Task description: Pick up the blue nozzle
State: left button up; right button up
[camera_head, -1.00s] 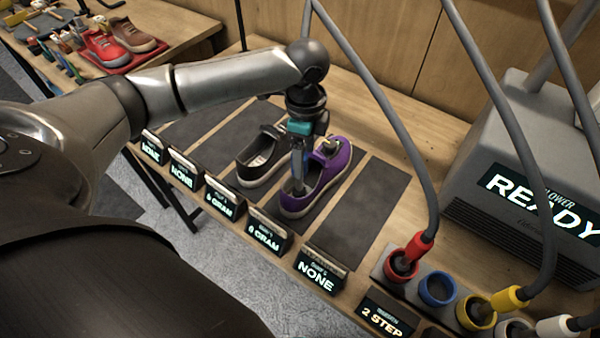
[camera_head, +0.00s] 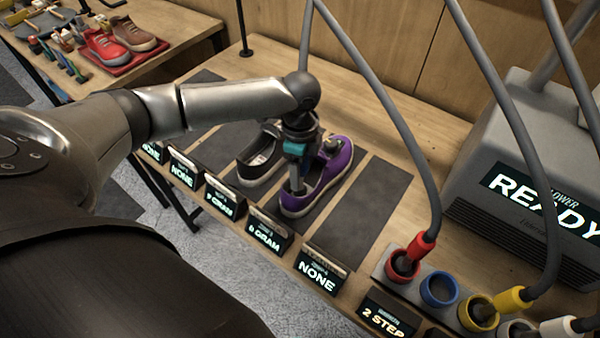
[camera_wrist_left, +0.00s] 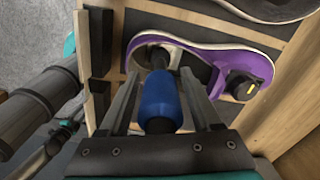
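My left gripper (camera_head: 297,182) is over the purple shoe (camera_head: 333,172), pointing down into its opening. In the left wrist view the blue nozzle (camera_wrist_left: 160,100) sits between the two fingers of the left gripper (camera_wrist_left: 160,88), which are closed on its sides. Its dark tip end points into the purple shoe (camera_wrist_left: 205,62). In the head view the nozzle is mostly hidden by the gripper. The blue-ringed holder (camera_head: 438,289) stands empty. My right gripper is not in view.
A dark shoe (camera_head: 255,168) stands beside the purple one. A red nozzle (camera_head: 421,247) and a yellow nozzle (camera_head: 508,299) are in their holders. Hoses hang above the bench. The blower (camera_head: 530,180) reads READY. A bare dark mat (camera_head: 372,205) lies to the right.

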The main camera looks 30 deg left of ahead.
pick_arm(q)
grip_shut()
dwell(0.3)
dwell(0.8)
